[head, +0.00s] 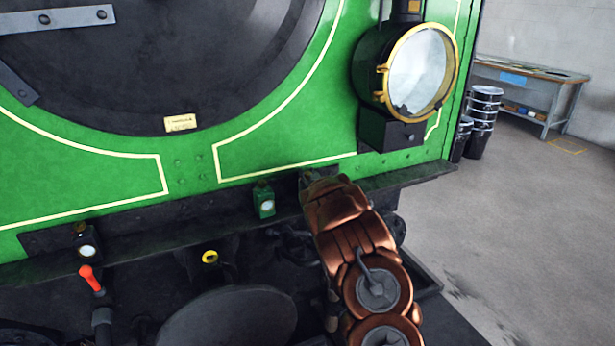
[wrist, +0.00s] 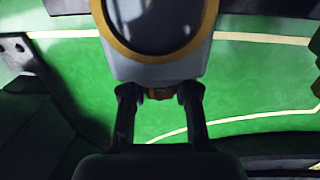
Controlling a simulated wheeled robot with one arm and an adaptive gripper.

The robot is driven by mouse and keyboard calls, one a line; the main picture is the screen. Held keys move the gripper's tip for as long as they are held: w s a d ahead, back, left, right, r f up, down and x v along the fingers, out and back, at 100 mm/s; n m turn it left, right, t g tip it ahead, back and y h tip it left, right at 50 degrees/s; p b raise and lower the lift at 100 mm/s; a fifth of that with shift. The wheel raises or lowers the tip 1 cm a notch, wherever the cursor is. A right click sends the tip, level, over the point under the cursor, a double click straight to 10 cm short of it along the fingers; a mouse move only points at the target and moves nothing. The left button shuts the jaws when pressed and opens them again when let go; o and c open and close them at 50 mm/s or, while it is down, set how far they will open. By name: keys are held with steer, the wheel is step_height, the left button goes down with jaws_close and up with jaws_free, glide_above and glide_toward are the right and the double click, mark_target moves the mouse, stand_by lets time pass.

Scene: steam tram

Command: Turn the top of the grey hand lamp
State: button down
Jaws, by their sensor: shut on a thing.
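The grey hand lamp (wrist: 155,70) fills the upper middle of the wrist view, with a brass ring around its dark round lens. Its small brown top (wrist: 159,93) sits between the two fingertips of my gripper (wrist: 160,96). The fingers are shut on this top, one on each side. In the head view my copper-coloured arm reaches to the ledge below the green front, and my gripper (head: 310,178) is small and dark there. The grey lamp is mostly or wholly hidden behind it in that view.
A green lamp (head: 264,200) stands on the ledge just left of my gripper. A black lamp (head: 87,242) stands farther left, near a red-handled lever (head: 91,280). A large brass-rimmed headlamp (head: 418,72) is up to the right. Open floor lies at the right.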

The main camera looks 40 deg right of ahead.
steer(key=shift+f+m+h+b, duration=0.2)
steer(key=shift+m+h+b, duration=0.15)
steer(key=shift+b, duration=0.55)
steer(key=shift+r+m+g+h+b, duration=0.25)
steer(key=shift+g+h+b, duration=0.2)
steer(key=shift+b, duration=0.15)
steer(key=c, duration=0.8)
jaws_free()
steer(key=shift+s+a, duration=0.1)
steer(key=shift+s, duration=0.05)
steer(key=shift+v, duration=5.9)
